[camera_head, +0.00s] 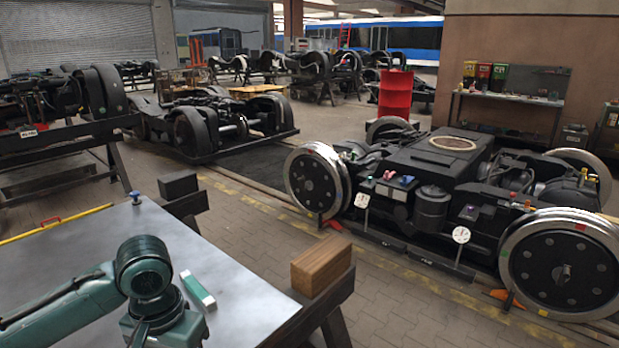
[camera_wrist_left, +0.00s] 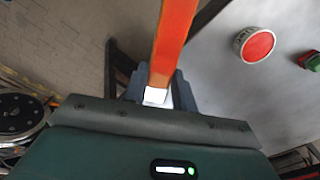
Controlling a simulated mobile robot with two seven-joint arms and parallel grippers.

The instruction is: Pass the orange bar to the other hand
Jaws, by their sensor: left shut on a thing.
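In the left wrist view an orange bar (camera_wrist_left: 175,35) stands out from between the fingers of my left gripper (camera_wrist_left: 159,88) and runs up to the top edge of the picture. The gripper is shut on the bar near its white-coloured end. The far end of the bar is cut off by the frame. In the head view my left arm comes in from the lower left over the grey table (camera_head: 95,255); its fingers and the orange bar do not show there. My right gripper is in neither view.
A white and green bar-like piece (camera_head: 198,290) shows beside my arm. A yellow bar (camera_head: 25,234) and a blue knob (camera_head: 135,197) are on the table. A wooden block (camera_head: 320,265) is at its right edge. The wrist view shows a red disc (camera_wrist_left: 257,46).

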